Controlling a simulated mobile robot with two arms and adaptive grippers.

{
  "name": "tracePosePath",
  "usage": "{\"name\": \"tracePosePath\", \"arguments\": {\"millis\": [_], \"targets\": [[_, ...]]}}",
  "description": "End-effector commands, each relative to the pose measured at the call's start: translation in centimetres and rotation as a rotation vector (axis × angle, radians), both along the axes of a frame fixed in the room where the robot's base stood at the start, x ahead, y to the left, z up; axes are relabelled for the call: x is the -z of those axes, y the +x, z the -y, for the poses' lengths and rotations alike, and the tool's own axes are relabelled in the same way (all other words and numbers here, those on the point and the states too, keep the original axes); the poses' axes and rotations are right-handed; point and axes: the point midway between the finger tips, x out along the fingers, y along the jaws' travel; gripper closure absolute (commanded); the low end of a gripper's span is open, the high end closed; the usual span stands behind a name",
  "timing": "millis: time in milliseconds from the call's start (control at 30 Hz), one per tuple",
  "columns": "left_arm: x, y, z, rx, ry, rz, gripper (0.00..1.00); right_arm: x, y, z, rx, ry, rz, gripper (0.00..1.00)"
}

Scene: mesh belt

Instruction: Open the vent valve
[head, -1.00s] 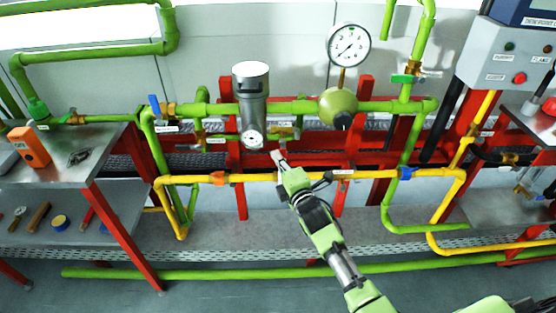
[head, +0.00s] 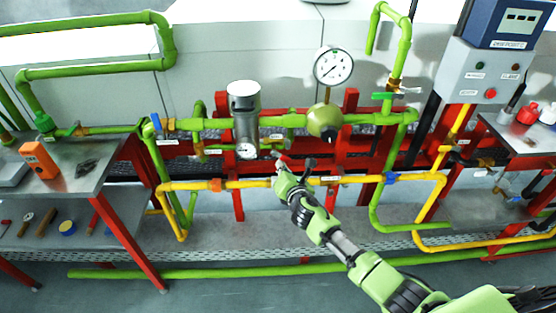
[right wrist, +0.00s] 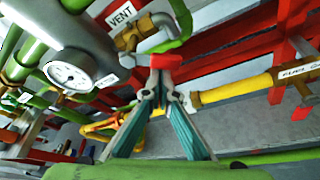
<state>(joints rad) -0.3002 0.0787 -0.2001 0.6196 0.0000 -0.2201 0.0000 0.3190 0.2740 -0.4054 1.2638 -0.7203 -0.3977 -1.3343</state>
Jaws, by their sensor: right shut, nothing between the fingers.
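In the head view the valve area (head: 274,138) is small, just right of the grey cylinder. My right gripper (head: 281,158) is below it, just above the yellow pipe. In the right wrist view the gripper's fingers (right wrist: 153,88) are together and empty, apart from the valve. A red piece (right wrist: 165,61) shows at the fingertips; I cannot tell what it belongs to. My left gripper is not in view.
The grey cylinder (head: 244,104) with a small gauge stands left of the valve. A pressure gauge (head: 333,67) stands to the right. The yellow pipe (head: 250,183) and red frame (head: 238,205) are close to my right arm. A table (head: 75,178) stands at the left.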

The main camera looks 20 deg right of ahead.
Motion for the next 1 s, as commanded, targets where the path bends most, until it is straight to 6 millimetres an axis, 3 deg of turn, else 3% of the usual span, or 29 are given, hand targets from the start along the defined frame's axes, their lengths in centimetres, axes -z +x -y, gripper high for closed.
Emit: {"name": "tracePosePath", "arguments": {"millis": [33, 100, 400, 500, 1000], "targets": [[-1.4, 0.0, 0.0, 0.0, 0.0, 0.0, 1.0, -1.0, 0.1, 0.4, 0.002, -0.049, -0.01, 1.0], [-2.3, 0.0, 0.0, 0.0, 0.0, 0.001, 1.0, -1.2, 0.0, 0.6, 0.001, -0.113, -0.03, 1.0], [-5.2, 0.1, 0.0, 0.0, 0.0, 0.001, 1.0, -1.8, -0.2, 1.3, 0.001, -0.368, -0.102, 1.0], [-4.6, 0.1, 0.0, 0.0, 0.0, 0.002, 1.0, -1.2, -0.2, 1.3, 0.002, -0.357, -0.099, 1.0], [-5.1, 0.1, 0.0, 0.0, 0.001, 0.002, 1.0, -1.7, 0.0, 0.0, 0.0, -0.352, -0.101, 1.0]]}}
